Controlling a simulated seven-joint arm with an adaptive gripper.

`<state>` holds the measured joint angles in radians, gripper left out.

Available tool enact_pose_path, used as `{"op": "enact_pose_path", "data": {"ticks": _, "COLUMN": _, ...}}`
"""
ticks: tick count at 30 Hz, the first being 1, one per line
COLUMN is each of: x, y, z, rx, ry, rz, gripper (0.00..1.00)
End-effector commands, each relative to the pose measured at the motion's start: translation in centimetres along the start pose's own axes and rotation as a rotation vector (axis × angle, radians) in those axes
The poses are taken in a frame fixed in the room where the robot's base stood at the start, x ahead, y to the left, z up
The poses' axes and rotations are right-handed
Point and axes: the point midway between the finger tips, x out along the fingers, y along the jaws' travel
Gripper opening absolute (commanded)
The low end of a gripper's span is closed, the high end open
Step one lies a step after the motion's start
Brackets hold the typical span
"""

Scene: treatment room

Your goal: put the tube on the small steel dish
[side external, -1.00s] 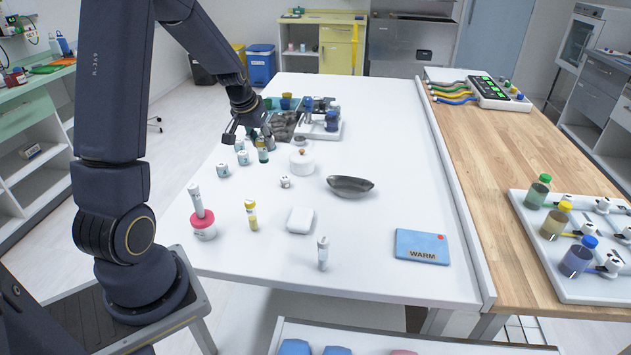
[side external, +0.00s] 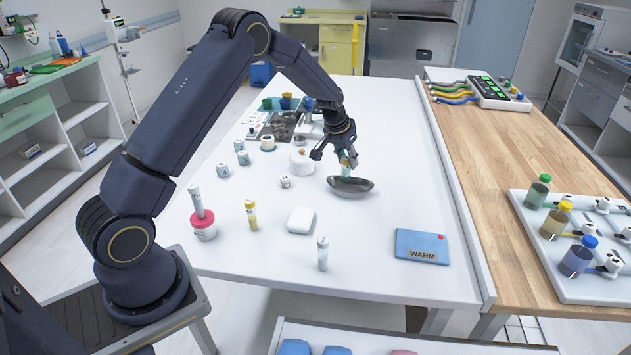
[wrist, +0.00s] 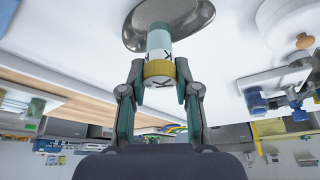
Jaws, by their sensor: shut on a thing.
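The tube (wrist: 158,44) has a pale teal end, a white label with dark marks and a yellow band. In the wrist view my gripper (wrist: 160,75) is shut on it around the yellow band. In the side view my gripper (side external: 338,150) holds the tube (side external: 346,164) roughly upright at the back of the steel dish. The small steel dish (side external: 350,187) is a shallow dark oval on the white table. In the wrist view the tube's far end overlaps the dish (wrist: 190,18). I cannot tell whether they touch.
A white round pot (side external: 302,162) stands just left of the dish. Several small labelled jars (side external: 240,152) stand further left. A white block (side external: 300,220), an upright tube (side external: 323,253) and a blue WARM pad (side external: 422,246) lie nearer the front. Table right of the dish is clear.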

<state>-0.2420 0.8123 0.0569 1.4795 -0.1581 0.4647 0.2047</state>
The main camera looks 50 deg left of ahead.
Motion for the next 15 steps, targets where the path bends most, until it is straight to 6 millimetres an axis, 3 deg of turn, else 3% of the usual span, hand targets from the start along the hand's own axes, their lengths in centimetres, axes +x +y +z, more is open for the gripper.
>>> {"op": "enact_pose_path", "data": {"ticks": 3, "x": 2.2, "y": -0.1, "z": -0.7, "rx": 0.001, "ry": 0.002, "rz": -0.001, "gripper": 0.0}}
{"op": "enact_pose_path", "data": {"ticks": 11, "x": 4.2, "y": -0.1, "z": -1.3, "rx": 0.001, "ry": 0.001, "rz": 0.0, "gripper": 0.0}}
{"op": "enact_pose_path", "data": {"ticks": 15, "x": 6.2, "y": -0.1, "z": -0.4, "rx": 0.0, "ry": 0.0, "rz": 0.0, "gripper": 0.0}}
